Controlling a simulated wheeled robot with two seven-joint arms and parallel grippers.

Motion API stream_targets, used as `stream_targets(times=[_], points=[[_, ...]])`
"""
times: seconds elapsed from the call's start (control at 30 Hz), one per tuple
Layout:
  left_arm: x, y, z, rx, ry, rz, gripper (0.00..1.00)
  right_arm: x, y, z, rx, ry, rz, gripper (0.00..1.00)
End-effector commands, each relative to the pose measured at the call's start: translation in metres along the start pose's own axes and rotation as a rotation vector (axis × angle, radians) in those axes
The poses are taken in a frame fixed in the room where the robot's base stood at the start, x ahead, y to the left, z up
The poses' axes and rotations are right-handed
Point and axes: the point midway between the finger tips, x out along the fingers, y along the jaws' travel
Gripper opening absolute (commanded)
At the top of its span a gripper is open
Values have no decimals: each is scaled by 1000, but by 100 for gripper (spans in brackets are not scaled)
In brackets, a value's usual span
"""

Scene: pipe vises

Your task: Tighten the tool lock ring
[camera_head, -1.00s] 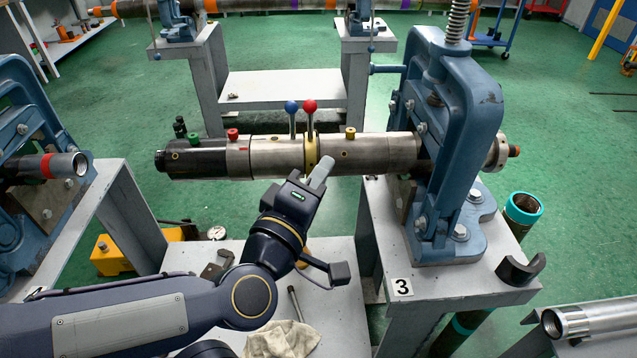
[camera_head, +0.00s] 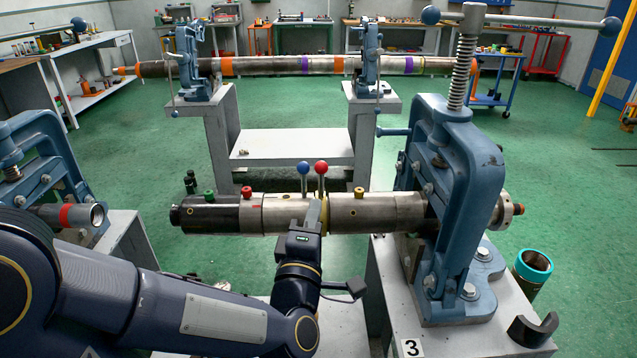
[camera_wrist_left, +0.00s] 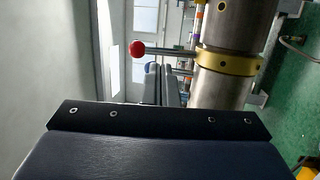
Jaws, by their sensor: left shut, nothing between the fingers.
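The tool is a long black and silver cylinder (camera_head: 375,213) held level in the vise. A brass lock ring (camera_head: 323,240) goes around its middle; it also shows in the left wrist view (camera_wrist_left: 228,62). Two levers stand up at the ring, one with a red ball (camera_head: 321,168), one with a blue ball (camera_head: 303,168). My right gripper is out of view.
A blue pipe vise (camera_head: 460,200) on stand 3 clamps the tool's right part. Another vise (camera_head: 40,170) with a pipe stands at the left. A long pipe (camera_head: 270,65) rests in two vises behind. Green floor lies open between them.

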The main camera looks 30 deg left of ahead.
Motion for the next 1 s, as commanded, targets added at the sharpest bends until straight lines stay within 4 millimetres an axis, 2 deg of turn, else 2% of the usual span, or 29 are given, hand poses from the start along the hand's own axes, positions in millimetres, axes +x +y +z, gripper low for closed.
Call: stream_targets(times=[0.1, 0.3, 0.77, 0.87, 1.0], points=[[22, -1, 0, 2, 2, -2, 0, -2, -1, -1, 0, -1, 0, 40], [44, -1, 0, 1, 1, -1, 0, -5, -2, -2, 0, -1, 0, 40], [49, 0, 0, 0, 0, -4, 0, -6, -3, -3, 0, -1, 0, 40], [54, 6, -2, -7, 2, -38, 0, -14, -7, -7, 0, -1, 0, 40], [70, 16, -6, -34, 4, -168, 0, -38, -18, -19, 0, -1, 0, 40]])
